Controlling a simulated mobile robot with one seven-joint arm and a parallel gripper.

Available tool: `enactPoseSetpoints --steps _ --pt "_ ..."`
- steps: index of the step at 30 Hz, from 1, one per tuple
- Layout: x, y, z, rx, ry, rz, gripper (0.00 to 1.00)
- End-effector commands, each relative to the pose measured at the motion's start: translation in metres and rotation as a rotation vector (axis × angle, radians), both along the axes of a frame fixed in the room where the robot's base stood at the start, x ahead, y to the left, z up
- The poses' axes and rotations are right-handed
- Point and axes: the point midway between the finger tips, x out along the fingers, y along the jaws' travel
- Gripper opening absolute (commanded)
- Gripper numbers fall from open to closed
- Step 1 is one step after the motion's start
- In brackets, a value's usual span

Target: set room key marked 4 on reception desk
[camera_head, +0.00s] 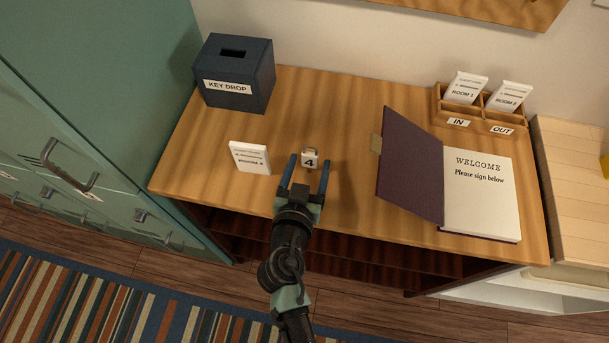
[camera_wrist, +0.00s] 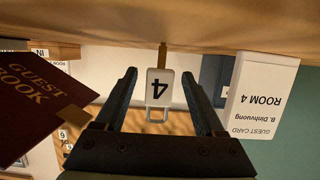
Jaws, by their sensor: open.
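A white key tag marked 4 (camera_head: 310,160) is at the reception desk (camera_head: 330,110), left of its middle. In the wrist view the tag (camera_wrist: 158,88) appears upside down, with a metal loop on one end and a brass stem (camera_wrist: 163,54) running toward the wooden desk top (camera_wrist: 100,25). Whether the stem touches the wood is hard to tell. My gripper (camera_head: 308,164) is open, with one dark finger on each side of the tag. In the wrist view there are gaps between the tag and both fingers of my gripper (camera_wrist: 159,76).
A white Room 4 guest card (camera_head: 250,158) stands close left of my gripper. A dark blue key drop box (camera_head: 238,76) is at the back left. An open guest book (camera_head: 480,195) lies right. A wooden IN/OUT rack (camera_head: 478,118) holds two cards. The desk's middle is clear.

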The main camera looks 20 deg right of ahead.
Motion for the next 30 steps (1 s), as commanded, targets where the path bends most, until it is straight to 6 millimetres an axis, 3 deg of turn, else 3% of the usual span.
enactPoseSetpoints --steps 5,21,30 --pt "-0.011 0.008 0.004 0.0 0.0 0.003 0.71" --pt "-0.085 0.058 0.031 0.001 0.0 0.002 0.71" --pt "-0.095 0.064 0.039 0.0 -0.002 0.001 0.71"
